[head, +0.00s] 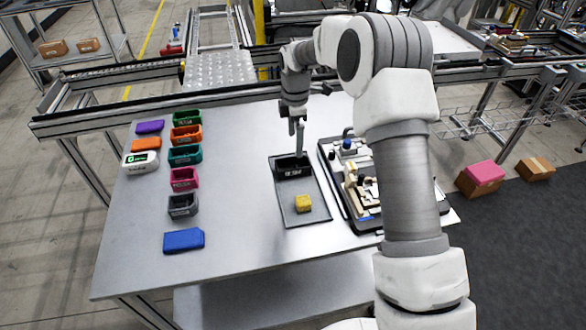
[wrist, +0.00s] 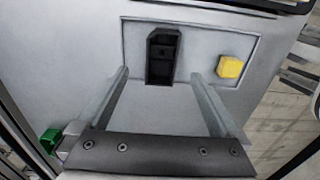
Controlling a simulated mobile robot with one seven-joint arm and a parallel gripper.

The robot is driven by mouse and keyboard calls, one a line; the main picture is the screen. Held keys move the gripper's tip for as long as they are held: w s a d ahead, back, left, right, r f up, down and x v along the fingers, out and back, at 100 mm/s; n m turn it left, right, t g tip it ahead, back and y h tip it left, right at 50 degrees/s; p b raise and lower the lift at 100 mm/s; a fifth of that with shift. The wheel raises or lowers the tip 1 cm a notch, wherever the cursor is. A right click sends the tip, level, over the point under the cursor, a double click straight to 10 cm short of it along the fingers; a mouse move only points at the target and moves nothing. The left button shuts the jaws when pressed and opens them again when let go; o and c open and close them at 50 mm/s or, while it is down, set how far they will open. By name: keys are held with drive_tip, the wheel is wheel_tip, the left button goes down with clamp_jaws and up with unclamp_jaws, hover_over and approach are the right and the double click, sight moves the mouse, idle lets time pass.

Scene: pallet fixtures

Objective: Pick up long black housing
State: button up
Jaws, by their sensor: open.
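The long black housing (head: 293,168) lies at the far end of a grey tray (head: 309,216) on the table. In the wrist view the black housing (wrist: 161,57) shows as an open-topped box lying between the lines of the two fingers, a little beyond their tips. My gripper (head: 298,128) points down above the housing in the head view. In the wrist view my gripper (wrist: 158,72) is open and its fingers stand wide apart with nothing between them. Whether the fingertips reach down beside the housing cannot be told.
A yellow block (head: 303,203) lies in the same tray near the housing. A black fixture board (head: 362,190) with several parts stands just right of the tray. Several coloured housings, such as an orange one (head: 187,134), and a blue plate (head: 183,240) lie left. The table between is clear.

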sight(293, 162)
wheel_tip(293, 162, down, 4)
drive_tip(key=shift+s+a+f+p, duration=0.1)
drive_tip(key=shift+a+f+p, duration=0.05)
drive_tip(key=shift+f, duration=1.25)
drive_tip(key=shift+s+a+f+p, duration=0.1)
drive_tip(key=shift+f+p, duration=0.05)
drive_tip(key=shift+f, duration=1.2)
drive_tip(key=c, duration=1.4)
drive_tip(key=shift+c, duration=0.6)
drive_tip(key=shift+r, duration=0.15)
